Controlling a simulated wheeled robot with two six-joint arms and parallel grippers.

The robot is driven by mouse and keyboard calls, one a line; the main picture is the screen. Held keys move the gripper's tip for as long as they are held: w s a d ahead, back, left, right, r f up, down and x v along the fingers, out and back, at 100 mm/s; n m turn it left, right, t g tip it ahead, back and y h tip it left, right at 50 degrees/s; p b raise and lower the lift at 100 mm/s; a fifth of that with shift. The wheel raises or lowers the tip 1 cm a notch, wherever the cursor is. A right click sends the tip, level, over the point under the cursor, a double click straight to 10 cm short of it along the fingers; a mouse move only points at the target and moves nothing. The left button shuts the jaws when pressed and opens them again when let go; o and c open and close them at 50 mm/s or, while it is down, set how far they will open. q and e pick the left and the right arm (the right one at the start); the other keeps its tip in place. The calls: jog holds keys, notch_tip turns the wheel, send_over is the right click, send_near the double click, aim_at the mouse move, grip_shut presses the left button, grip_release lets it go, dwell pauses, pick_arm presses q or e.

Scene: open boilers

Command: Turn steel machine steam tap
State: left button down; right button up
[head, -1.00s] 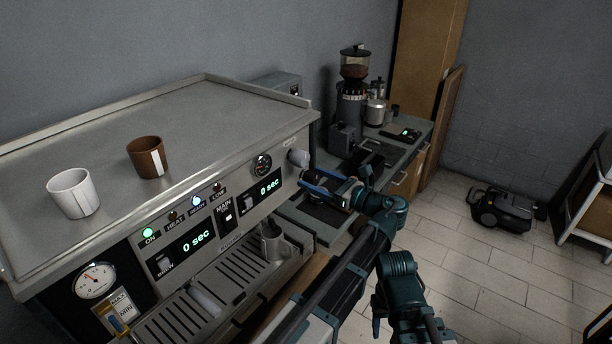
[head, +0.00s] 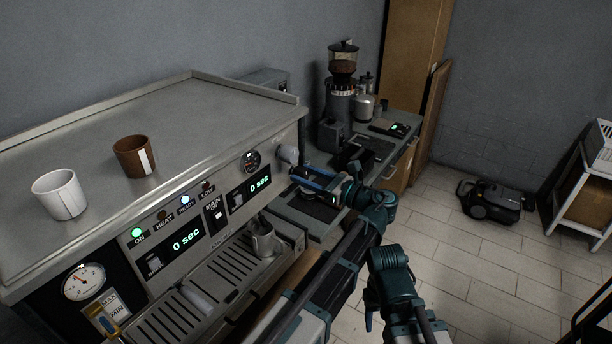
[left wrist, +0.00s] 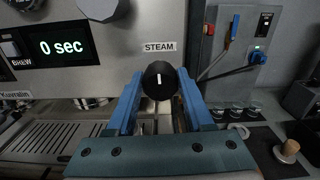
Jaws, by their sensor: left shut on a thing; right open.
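The steel machine's steam tap is a round black knob with a white mark (left wrist: 160,78), below the STEAM label in the left wrist view. The mark points nearly straight up. My left gripper (left wrist: 160,100) has its blue fingers on either side of the knob and is shut on it. In the head view my left gripper (head: 312,181) is at the right end of the machine front, and the knob is hidden there. My right gripper (head: 378,312) is low in the head view, away from the machine, open with its fingers hardly visible.
The steel machine (head: 170,120) carries a white cup (head: 60,194) and a brown cup (head: 133,157) on top. A grinder (head: 341,90) stands on the counter to the right. A black canister vacuum (head: 492,202) is on the open tiled floor.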

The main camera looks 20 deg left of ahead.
pick_arm(q)
jog(key=n, duration=0.5)
jog(key=shift+s, duration=0.1)
jog(key=n, duration=0.4)
jog(key=shift+f+n, duration=0.1)
jog(key=shift+n, duration=0.2)
dwell(0.4)
jog(key=shift+c, duration=1.4)
grip_release()
jog(key=shift+s, duration=0.1)
